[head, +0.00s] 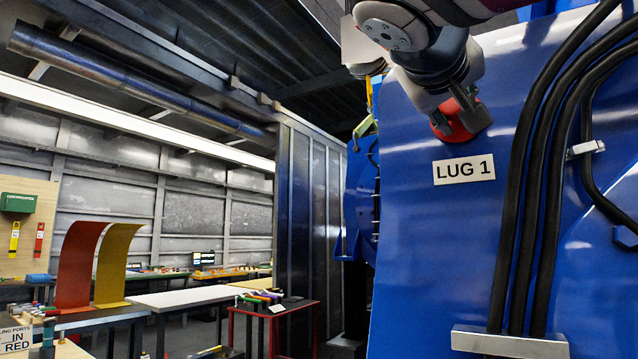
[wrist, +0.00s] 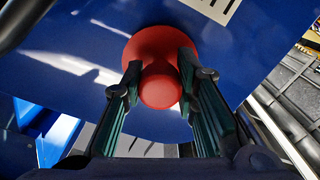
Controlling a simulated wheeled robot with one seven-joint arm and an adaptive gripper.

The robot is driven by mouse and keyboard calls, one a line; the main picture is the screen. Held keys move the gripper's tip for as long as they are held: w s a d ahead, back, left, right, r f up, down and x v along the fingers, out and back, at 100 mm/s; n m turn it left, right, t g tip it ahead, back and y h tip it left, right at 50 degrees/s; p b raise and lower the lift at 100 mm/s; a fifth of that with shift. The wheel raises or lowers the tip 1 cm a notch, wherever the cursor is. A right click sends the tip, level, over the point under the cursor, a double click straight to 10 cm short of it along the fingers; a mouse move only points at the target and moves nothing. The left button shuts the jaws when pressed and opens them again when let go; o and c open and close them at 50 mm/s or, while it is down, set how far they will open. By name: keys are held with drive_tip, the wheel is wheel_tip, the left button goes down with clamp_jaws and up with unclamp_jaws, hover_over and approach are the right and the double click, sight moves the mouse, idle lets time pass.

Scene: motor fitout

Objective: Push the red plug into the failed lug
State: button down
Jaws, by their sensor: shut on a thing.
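The red plug (head: 455,121) is at the blue motor face (head: 430,240), just above the "LUG 1" label (head: 464,169). My gripper (head: 461,95) is shut on the plug. In the wrist view the plug (wrist: 160,62) shows a wide round flange and a rounded knob, with my gripper's fingers (wrist: 160,90) on both sides of the knob. The flange appears against or very close to the blue surface. The lug opening is hidden behind the plug, so I cannot tell how deep the plug sits.
Thick black cables (head: 548,150) run down the motor face right of the plug. A metal bracket (head: 510,343) sticks out below them. A red-framed table (head: 275,308) and workbenches (head: 185,297) stand at the left. A curved red panel (head: 77,262) and a yellow one (head: 115,262) stand there too.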

drive_tip(key=shift+w+d, duration=0.2)
drive_tip(key=shift+w, duration=0.05)
drive_tip(key=c, duration=1.2)
unclamp_jaws()
drive_tip(key=shift+s, duration=0.1)
drive_tip(key=v, duration=1.2)
drive_tip(key=shift+f, duration=0.1)
